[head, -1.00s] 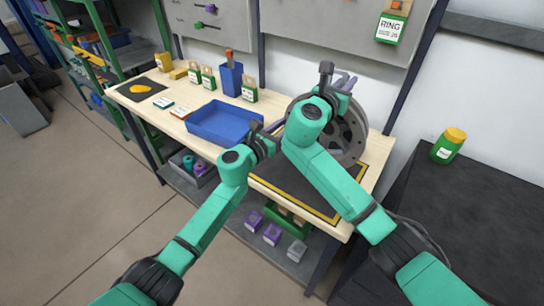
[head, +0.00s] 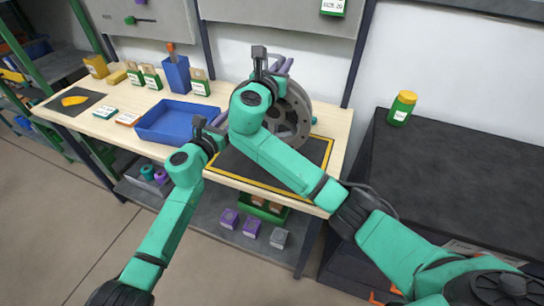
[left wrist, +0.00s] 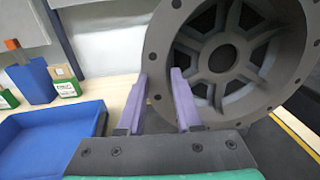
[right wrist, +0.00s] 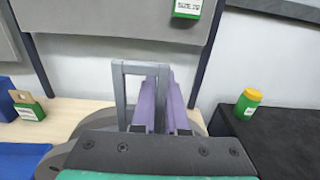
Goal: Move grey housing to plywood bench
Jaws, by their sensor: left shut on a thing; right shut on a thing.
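The grey housing (head: 293,122) is a round, spoked part with a flange of bolt holes; my right arm partly covers it in the head view. It is at the right end of the plywood bench (head: 140,101), by a dark yellow-edged mat (head: 318,160). I cannot tell whether it rests or hangs just above. My left gripper (left wrist: 160,105) is shut on its rim, and the flange (left wrist: 170,60) fills the right of the left wrist view. My right gripper (right wrist: 161,105) is shut on it at the top, by a grey upright frame (right wrist: 121,95).
A blue tray (head: 150,133) stands left of the housing, with a blue bin (head: 176,74) and small labelled boxes behind. A black cabinet (head: 450,160) on the right bears a green jar (head: 401,108) with a yellow lid. Small boxes sit on the shelf below.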

